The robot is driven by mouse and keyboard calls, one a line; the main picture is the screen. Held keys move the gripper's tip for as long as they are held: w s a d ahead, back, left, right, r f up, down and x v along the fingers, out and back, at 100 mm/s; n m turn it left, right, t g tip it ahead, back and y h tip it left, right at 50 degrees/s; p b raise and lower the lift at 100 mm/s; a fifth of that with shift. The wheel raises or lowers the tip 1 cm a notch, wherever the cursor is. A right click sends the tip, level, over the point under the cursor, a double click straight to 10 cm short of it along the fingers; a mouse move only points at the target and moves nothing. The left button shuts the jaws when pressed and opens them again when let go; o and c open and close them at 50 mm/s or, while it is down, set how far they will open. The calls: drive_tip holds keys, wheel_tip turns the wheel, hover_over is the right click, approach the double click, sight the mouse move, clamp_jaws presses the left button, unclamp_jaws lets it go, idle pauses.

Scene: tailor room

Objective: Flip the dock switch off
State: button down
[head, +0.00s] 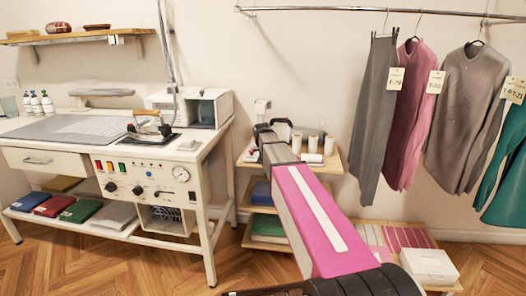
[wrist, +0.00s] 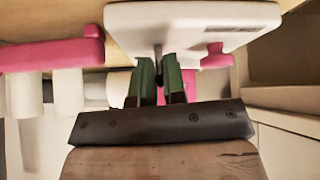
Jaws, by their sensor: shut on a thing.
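In the wrist view, a white panel (wrist: 190,20) spans the top, with a dark pin-like lever (wrist: 158,58) below it that I take to be the dock switch. My gripper (wrist: 160,78) has two green fingers shut on this lever, one on each side. The fingers hide much of it, so its exact position cannot be told. In the head view, my arm reaches to the small shelf unit.
Several white spools (head: 329,145) stand on the shelf unit (head: 331,160) to the right of my wrist. The ironing table (head: 215,150) with its iron (head: 150,127) is at left. Garments (head: 405,115) hang from a rail at right. A white box (head: 428,266) stands low at right.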

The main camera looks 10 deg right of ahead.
drive_tip(key=shift+s+a+f+t+h, duration=0.1)
drive_tip(key=shift+s+t+h, duration=0.1)
drive_tip(key=shift+t, duration=0.35)
drive_tip(key=shift+s+a+f+t+h, duration=0.1)
drive_tip(key=shift+s+t+h, duration=0.1)
drive_tip(key=shift+t, duration=0.35)
drive_tip(key=c, duration=1.2)
unclamp_jaws()
drive_tip(key=shift+c, duration=0.2)
drive_tip(key=shift+r, duration=0.1)
drive_tip(key=v, duration=1)
drive_tip(key=shift+s, duration=0.3)
